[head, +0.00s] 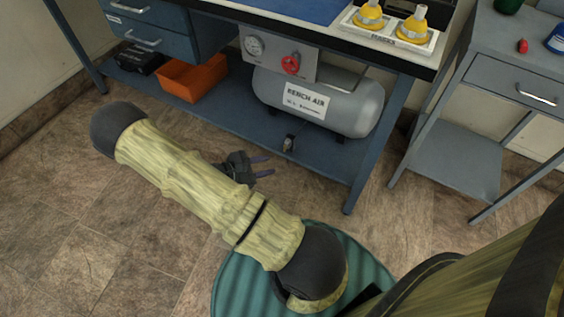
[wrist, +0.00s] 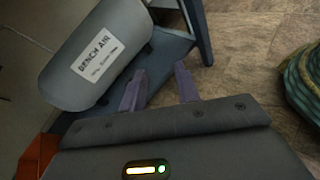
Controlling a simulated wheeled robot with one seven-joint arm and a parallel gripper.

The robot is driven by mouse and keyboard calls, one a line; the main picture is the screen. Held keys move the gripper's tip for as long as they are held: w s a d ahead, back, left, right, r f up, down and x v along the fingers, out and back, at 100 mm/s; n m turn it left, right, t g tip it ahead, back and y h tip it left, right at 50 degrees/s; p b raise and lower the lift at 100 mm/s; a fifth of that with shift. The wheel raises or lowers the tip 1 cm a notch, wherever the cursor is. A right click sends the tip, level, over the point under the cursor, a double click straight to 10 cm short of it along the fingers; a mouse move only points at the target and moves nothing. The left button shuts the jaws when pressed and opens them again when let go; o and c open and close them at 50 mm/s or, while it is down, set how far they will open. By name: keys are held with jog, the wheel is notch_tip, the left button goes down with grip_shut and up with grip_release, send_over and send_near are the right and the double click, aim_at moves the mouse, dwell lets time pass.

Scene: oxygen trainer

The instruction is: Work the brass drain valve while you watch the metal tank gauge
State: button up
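The grey metal tank (head: 345,108), labelled BENCH AIR, lies on the bench's lower shelf; it also shows in the wrist view (wrist: 80,48). The round tank gauge (head: 254,46) sits on a grey panel above the tank's left end, in the head view; its needle is too small to read. A small fitting (head: 288,143), seemingly the brass drain valve, is below the tank near the shelf's front edge. I cannot make out the valve in the wrist view. My gripper (head: 268,166) is in front of and below this fitting, apart from it. Its fingers (wrist: 160,88) are open and empty.
A red knob (head: 290,64) is on the panel beside the gauge. An orange bin (head: 192,78) and a dark box (head: 139,58) sit on the shelf (head: 335,152) to the left. The bench leg (head: 362,165) stands at right, with a grey cart (head: 456,158) beyond.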

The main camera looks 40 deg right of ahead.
aim_at(284, 149)
jog(key=w+f+n+t+h+b, duration=0.1)
jog(key=w+f+n+t+b, duration=0.1)
jog(key=f, duration=0.5)
jog(key=w+d+f+n+t+h+b, duration=0.1)
jog(key=w+f+n+t+b, duration=0.1)
jog(key=f+n+t+b, duration=0.2)
jog(key=w+f+n+t+h+b, duration=0.1)
jog(key=w+f+n+t+b, duration=0.1)
jog(key=f+b, duration=0.5)
notch_tip(284, 149, down, 4)
jog(key=shift+w+d+r+n+t, duration=0.2)
jog(key=shift+w+n+t, duration=0.15)
jog(key=shift+n+t, duration=0.4)
jog(key=shift+d, duration=0.1)
jog(key=shift+g, duration=0.25)
jog(key=b+x, duration=0.8)
jog(key=x, duration=0.8)
jog(key=shift+w+d+f+b, duration=0.1)
jog(key=shift+d+f+b, duration=0.1)
jog(key=shift+b, duration=0.15)
jog(key=shift+w+d+r, duration=0.15)
jog(key=shift+d+r, duration=0.05)
jog(key=shift+d, duration=0.2)
grip_shut()
